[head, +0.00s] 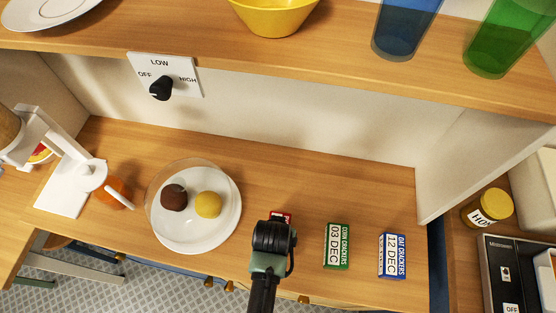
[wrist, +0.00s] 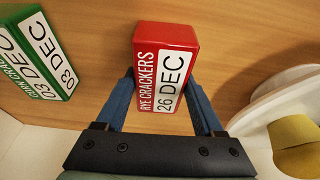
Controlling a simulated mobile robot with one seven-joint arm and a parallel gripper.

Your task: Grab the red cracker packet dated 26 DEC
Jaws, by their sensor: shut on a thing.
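The red packet (wrist: 165,65) reads "RYE CRACKERS 26 DEC" in the wrist view. My gripper (wrist: 165,95) has its two blue fingers on either side of it, shut on it. In the head view my gripper (head: 272,232) covers most of the red packet (head: 281,215), and only a small red part shows above it. I cannot tell whether the packet touches the counter. A green packet (head: 337,246) marked "CORN CRACKERS 03 DEC" stands to the right. A blue packet (head: 392,256) marked "OAT CRACKERS 12 DEC" stands farther right.
A white plate (head: 187,240) with a brown ball and a yellow ball, under a clear dome, is left of my gripper. An overhead shelf (head: 200,45) holds a yellow bowl (head: 273,15) and tumblers. A partition (head: 470,160) closes the right side. Counter behind the packets is clear.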

